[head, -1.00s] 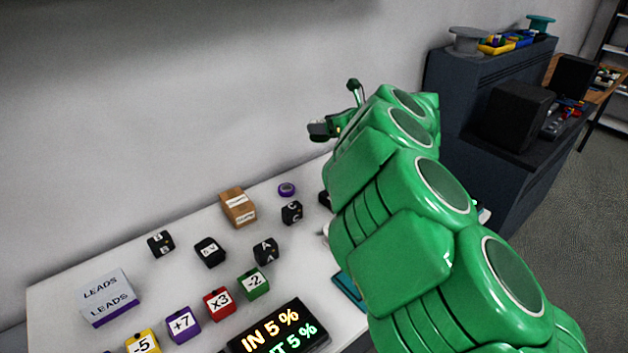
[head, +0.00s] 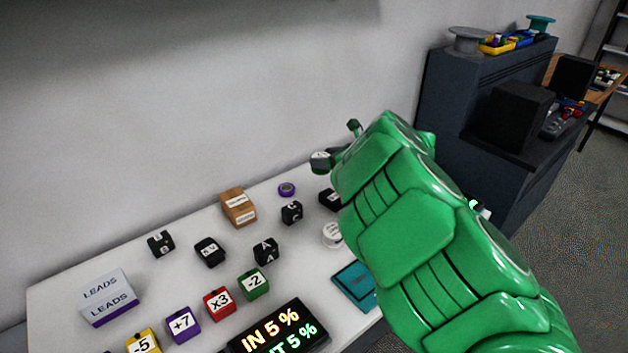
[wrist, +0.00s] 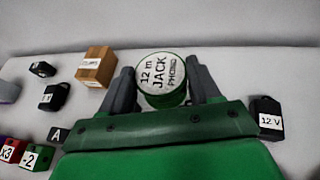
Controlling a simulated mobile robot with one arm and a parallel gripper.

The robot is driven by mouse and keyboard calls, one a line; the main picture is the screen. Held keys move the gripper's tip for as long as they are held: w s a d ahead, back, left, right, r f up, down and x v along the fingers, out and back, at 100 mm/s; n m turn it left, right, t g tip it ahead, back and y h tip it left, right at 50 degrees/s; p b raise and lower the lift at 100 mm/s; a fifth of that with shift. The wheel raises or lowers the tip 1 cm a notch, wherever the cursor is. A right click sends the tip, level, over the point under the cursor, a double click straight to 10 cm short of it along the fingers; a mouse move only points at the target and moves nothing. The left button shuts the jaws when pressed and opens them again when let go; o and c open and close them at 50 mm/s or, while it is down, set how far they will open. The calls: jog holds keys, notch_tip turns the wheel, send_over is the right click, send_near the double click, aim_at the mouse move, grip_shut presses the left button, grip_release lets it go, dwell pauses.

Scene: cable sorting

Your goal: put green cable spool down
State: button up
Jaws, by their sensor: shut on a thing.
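The green cable spool (wrist: 161,75), with a white top reading "12 m JACK PHONO" and a green rim, is between the fingers of my gripper (wrist: 162,84) in the wrist view. The gripper is shut on it, one finger on each side. In the head view my gripper (head: 338,147) is at the far side of the white table, close to the wall. I cannot tell whether the spool touches the table.
A brown box (head: 238,207), a purple ring (head: 287,189) and several black blocks stand on the white table (head: 75,262). A black 12 V block (wrist: 267,118) is right of the gripper. A white round thing (head: 333,235) and a teal case (head: 355,288) lie near my arm.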

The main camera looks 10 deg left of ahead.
jog(key=shift+f, duration=0.55)
jog(key=shift+w+a+f, duration=0.15)
jog(key=shift+w, duration=0.2)
jog(key=shift+w+a+f, duration=0.55)
jog(key=shift+w+f, duration=1)
jog(key=shift+w, duration=0.55)
jog(key=shift+w+a+f, duration=0.6)
jog(key=shift+w+f, duration=1)
jog(key=shift+w, duration=0.5)
jog(key=shift+w+a+f, duration=0.55)
jog(key=shift+w+f, duration=1)
jog(key=shift+w, duration=0.55)
jog(key=shift+f, duration=1.55)
jog(key=shift+w+f, duration=0.1)
jog(key=o, duration=1.1)
